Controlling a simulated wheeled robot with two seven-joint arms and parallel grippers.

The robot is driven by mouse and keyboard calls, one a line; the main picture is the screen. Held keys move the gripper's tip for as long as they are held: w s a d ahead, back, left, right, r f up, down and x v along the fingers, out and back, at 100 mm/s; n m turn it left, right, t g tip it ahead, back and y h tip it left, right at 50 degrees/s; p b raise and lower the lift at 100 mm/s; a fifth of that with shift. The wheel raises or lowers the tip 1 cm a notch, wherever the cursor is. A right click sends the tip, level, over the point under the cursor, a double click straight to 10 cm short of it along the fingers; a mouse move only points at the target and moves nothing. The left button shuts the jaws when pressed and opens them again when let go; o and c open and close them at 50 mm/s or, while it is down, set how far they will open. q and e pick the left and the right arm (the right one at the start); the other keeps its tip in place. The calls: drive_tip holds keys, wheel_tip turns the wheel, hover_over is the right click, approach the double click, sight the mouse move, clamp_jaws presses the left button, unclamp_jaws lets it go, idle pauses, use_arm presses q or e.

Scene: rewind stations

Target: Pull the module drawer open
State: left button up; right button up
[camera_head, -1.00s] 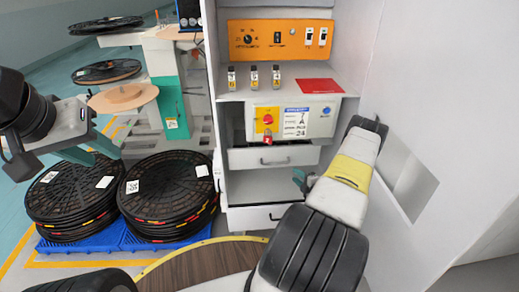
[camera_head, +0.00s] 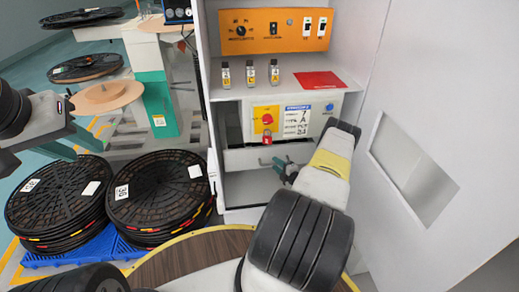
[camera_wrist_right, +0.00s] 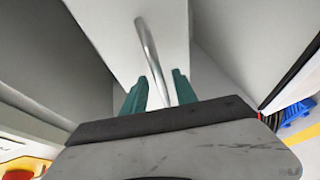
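The module drawer (camera_head: 242,160) is a pale grey front with a bar handle, under the control panel in the white cabinet. I cannot tell whether it stands slightly out. My right gripper (camera_head: 284,172) is at the right part of this front, partly hidden by my wrist. In the right wrist view the silver bar handle (camera_wrist_right: 147,45) runs between the two teal fingers (camera_wrist_right: 160,92), which stand apart on either side of it; no firm closing shows. My left gripper (camera_head: 70,146) is at the far left, away from the drawer, its teal fingers apart and empty.
The module panel (camera_head: 297,122) has a red knob and a red padlock (camera_head: 267,138). Several small labelled items and a red card (camera_head: 319,79) lie on the shelf above. Stacked black reels (camera_head: 160,190) stand left of the cabinet. A round wooden top (camera_head: 190,262) is in front.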

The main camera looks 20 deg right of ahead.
drive_tip(key=shift+w+a+f, duration=0.15)
drive_tip(key=shift+w, duration=0.5)
clamp_jaws()
idle(1.0)
